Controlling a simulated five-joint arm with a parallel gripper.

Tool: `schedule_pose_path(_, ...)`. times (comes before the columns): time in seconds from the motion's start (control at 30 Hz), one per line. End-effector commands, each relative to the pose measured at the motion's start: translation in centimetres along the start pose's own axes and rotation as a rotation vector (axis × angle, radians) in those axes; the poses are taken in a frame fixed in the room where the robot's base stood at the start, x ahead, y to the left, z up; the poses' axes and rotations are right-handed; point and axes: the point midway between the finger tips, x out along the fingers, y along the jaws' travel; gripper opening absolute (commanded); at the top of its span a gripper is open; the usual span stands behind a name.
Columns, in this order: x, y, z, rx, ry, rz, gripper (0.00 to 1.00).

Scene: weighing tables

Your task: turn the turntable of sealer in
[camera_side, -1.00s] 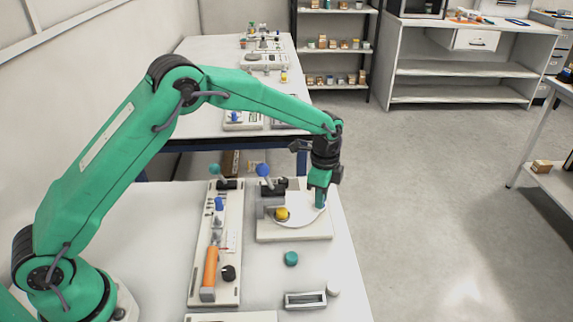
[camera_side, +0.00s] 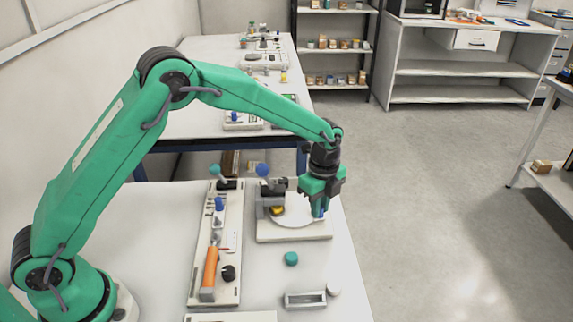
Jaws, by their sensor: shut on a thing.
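The sealer (camera_side: 294,234) is a pale base plate near the right edge of the front table, with a grey bracket (camera_side: 264,205) and a blue-knobbed lever (camera_side: 263,170) at its left and back. Its white round turntable (camera_side: 291,221) lies flat on the plate. A yellow piece (camera_side: 277,210) sits on the turntable's left side, partly under the grey bracket. My gripper (camera_side: 320,212) is at the turntable's right edge, pointing down and shut on a small blue peg (camera_side: 323,214). The fingers hide most of the peg.
Left of the sealer is a long board (camera_side: 228,262) with an orange-handled tool (camera_side: 211,268) and a teal-knobbed lever (camera_side: 215,170). In front lie a teal cap (camera_side: 291,258), a white disc (camera_side: 334,289) and a grey slotted block (camera_side: 305,300).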

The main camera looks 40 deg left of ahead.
Motion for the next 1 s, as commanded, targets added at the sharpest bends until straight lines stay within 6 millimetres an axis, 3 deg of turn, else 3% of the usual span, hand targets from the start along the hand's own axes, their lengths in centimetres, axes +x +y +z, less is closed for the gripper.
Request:
schedule_pose_path(0.5, -0.2, 1.5, -0.6, 0.234, 0.000, -0.002, 0.00)
schedule_pose_path(1.0, -0.2, 2.0, -0.7, 0.311, 0.000, -0.003, 0.00)
